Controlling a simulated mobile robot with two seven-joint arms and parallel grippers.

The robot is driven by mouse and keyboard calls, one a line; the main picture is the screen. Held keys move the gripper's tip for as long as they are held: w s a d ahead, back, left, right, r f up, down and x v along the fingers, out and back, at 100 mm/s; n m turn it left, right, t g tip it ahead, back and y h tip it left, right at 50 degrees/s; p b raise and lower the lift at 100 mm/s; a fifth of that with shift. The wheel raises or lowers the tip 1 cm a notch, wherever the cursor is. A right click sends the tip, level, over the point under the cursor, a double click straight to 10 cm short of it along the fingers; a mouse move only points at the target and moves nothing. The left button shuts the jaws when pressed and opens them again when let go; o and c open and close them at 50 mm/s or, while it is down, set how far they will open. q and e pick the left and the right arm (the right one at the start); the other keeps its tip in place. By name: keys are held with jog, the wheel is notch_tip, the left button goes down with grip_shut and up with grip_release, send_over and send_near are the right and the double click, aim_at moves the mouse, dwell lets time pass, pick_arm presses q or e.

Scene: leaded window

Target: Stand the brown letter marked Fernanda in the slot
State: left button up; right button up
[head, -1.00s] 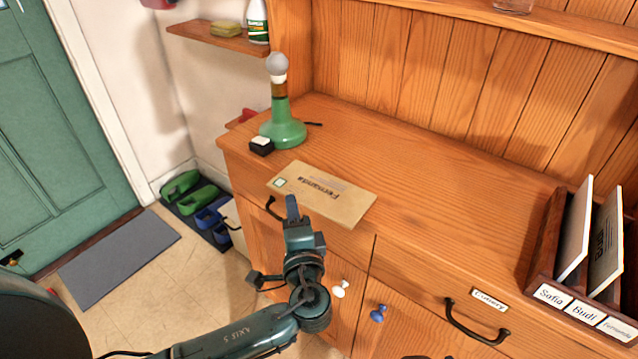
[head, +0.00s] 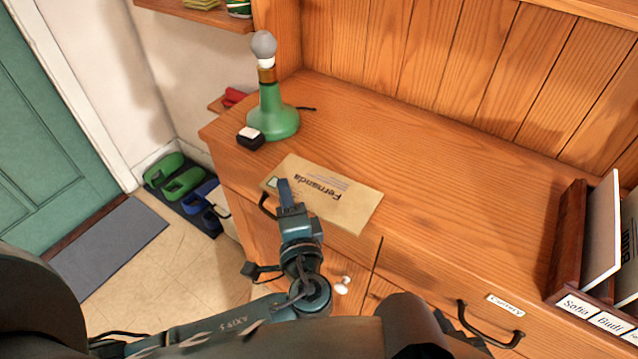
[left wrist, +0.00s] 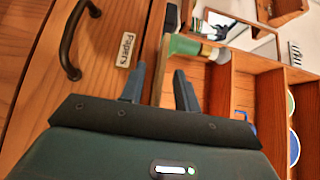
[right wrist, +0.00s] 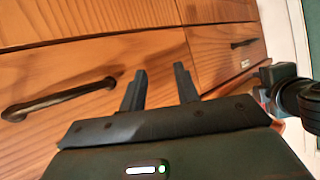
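The brown letter marked Fernanda (head: 340,203) lies flat on the dresser top, jutting over its front edge. My left gripper (head: 285,190) is at the letter's front edge, near its left end. In the left wrist view its fingers (left wrist: 158,88) are apart, with what looks like the letter's thin edge (left wrist: 161,72) between them, not clamped. My right gripper (right wrist: 160,88) is open and empty in front of the drawers.
A green lamp base with a bulb (head: 272,110) and a small black-and-white box (head: 250,138) stand behind the letter's left end. White cards (head: 602,230) stand in the rack. A dark drawer handle (head: 490,330) sticks out below. The dresser top between letter and rack is clear.

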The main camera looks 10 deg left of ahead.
pick_arm(q)
grip_shut()
jog(key=shift+r, duration=0.1)
dwell(0.4)
